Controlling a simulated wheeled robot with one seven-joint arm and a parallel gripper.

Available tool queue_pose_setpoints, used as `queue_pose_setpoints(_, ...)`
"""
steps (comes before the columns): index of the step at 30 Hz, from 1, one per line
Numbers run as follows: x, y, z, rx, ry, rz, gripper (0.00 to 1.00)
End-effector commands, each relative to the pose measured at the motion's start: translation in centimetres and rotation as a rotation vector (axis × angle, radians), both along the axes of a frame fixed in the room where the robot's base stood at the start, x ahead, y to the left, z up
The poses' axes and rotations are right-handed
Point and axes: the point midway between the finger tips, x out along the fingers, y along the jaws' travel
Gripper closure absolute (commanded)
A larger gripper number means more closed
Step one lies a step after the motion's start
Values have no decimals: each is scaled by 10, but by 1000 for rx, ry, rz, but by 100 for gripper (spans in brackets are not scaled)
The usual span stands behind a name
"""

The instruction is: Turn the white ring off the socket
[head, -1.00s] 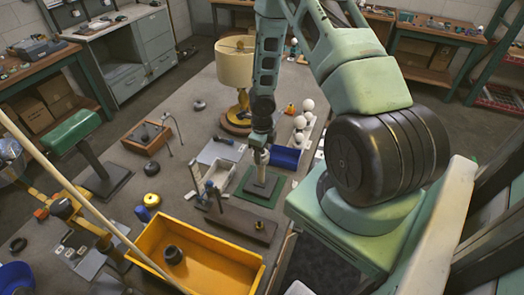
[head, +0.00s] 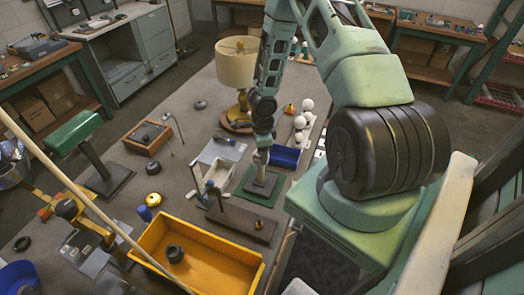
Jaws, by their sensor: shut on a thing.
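The socket stands upright on a short post above a grey base plate (head: 261,184), which lies on a green mat. My gripper (head: 262,146) points straight down at the top of the socket post (head: 260,166). It is shut on the white ring at the top of the post. The ring is mostly hidden by the fingers and very small here. I cannot tell how far the ring sits on the thread.
A lamp with a cream shade (head: 236,64) stands close behind my arm. White bulbs (head: 301,121) and a blue bin (head: 285,157) are at the right. A yellow tray (head: 205,258) is in front, and a brown stand (head: 240,222) is nearer than the mat.

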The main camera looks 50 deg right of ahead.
Motion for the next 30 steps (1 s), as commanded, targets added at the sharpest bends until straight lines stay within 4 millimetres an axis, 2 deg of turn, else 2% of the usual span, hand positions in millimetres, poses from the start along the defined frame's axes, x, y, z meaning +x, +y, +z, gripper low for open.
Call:
queue_pose_setpoints(9, -1, 2, -6, -5, 0, 69, 75)
queue_pose_setpoints(16, 0, 1, -3, 0, 4, 142, 76)
queue_pose_setpoints(30, 2, -1, -1, -1, -1, 468, 76)
